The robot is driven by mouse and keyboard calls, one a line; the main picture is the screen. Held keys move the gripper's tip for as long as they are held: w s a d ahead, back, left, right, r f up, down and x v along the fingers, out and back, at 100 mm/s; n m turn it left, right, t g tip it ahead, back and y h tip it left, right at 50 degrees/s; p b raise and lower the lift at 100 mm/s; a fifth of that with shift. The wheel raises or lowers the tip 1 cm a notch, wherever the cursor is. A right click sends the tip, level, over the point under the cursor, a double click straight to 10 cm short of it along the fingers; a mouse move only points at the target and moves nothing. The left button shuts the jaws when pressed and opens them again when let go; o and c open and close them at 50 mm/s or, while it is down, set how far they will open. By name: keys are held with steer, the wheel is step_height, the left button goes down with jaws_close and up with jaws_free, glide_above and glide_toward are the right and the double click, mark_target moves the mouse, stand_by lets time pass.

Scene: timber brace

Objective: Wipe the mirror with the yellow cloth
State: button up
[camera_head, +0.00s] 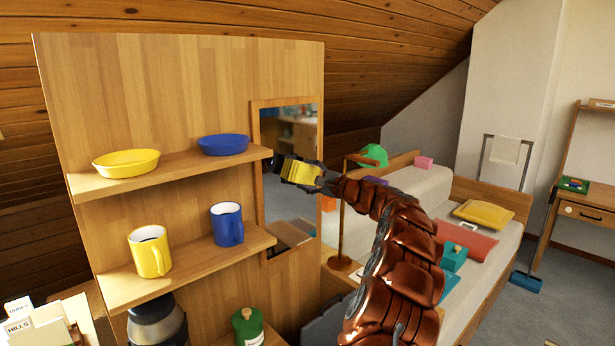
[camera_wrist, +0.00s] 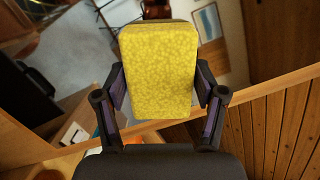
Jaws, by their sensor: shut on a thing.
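The mirror (camera_head: 289,214) is a tall glass in a wooden frame, set on the wooden panel to the right of the shelves. My gripper (camera_head: 300,172) is in front of the mirror's upper part and is shut on the yellow cloth (camera_head: 299,173). In the wrist view the cloth (camera_wrist: 156,70) is a thick yellow block between the two fingers of my gripper (camera_wrist: 157,92). I cannot tell whether the cloth touches the glass. My gripper and the cloth hide part of the mirror.
Two shelves left of the mirror hold a yellow bowl (camera_head: 126,163), a blue bowl (camera_head: 223,144), a yellow mug (camera_head: 150,251) and a blue mug (camera_head: 227,224). A lamp with a green shade (camera_head: 374,155) stands right of the mirror, near a bed with a yellow pillow (camera_head: 483,214).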

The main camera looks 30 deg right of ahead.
mark_target(299, 179)
steer(key=shift+a, duration=0.1)
stand_by(0.3)
steer(key=shift+a+b, duration=0.8)
steer(key=shift+a, duration=0.15)
steer(key=shift+s+a, duration=0.1)
steer(key=shift+s, duration=0.1)
steer(key=shift+s+a+b, duration=0.1)
steer(key=shift+a+b, duration=0.75)
steer(key=shift+b, duration=0.05)
steer(key=a+b+v, duration=0.1)
steer(key=b+v, duration=0.1)
steer(key=v, duration=0.7)
steer(key=shift+s+r, duration=0.2)
stand_by(0.5)
